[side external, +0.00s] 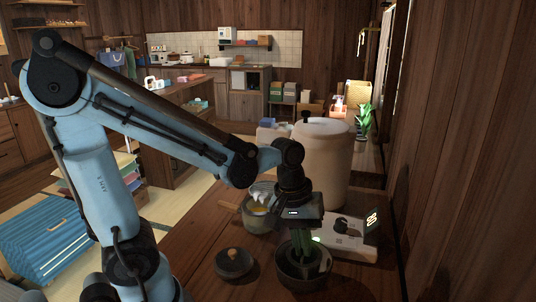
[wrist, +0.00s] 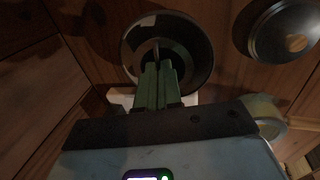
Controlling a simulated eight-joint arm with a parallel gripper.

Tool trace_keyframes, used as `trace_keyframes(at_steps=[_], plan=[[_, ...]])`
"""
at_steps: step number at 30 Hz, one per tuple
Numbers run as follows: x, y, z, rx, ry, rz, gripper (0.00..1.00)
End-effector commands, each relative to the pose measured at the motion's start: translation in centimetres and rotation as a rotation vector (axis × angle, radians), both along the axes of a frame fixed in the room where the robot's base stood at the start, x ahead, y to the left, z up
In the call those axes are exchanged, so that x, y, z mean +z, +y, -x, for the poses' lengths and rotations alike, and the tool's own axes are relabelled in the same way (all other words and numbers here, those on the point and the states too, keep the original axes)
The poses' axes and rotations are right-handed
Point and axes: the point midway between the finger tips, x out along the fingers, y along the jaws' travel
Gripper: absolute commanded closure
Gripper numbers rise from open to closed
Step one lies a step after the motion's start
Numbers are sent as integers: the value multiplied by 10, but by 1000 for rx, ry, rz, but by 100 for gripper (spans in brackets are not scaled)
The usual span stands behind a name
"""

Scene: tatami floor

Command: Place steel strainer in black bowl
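The black bowl (side external: 303,284) stands on the wooden table at the front right; its round rim also shows at the top of the wrist view (wrist: 208,72). A greyish round form inside it appears to be the steel strainer (side external: 322,264), seen in the wrist view as a paler ring (wrist: 180,50) within the dark rim. My gripper (side external: 303,256) points down into the bowl. Its green fingers (wrist: 158,70) are close together, with a thin dark piece, apparently the strainer's edge or handle, between their tips. The fingers and dim light hide part of the strainer.
Bare table lies at front left.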

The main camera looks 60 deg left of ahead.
Motion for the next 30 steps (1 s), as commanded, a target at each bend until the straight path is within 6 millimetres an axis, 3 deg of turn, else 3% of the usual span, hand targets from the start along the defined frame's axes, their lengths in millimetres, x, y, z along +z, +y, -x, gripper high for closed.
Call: trace_keyframes(at_steps=[5, 17, 23, 30], plan=[[-12, 0, 0, 0, 0, 0, 100], [-15, 0, 0, 0, 0, 0, 100], [-15, 0, 0, 0, 0, 0, 70], [-15, 0, 0, 0, 0, 0, 70]])
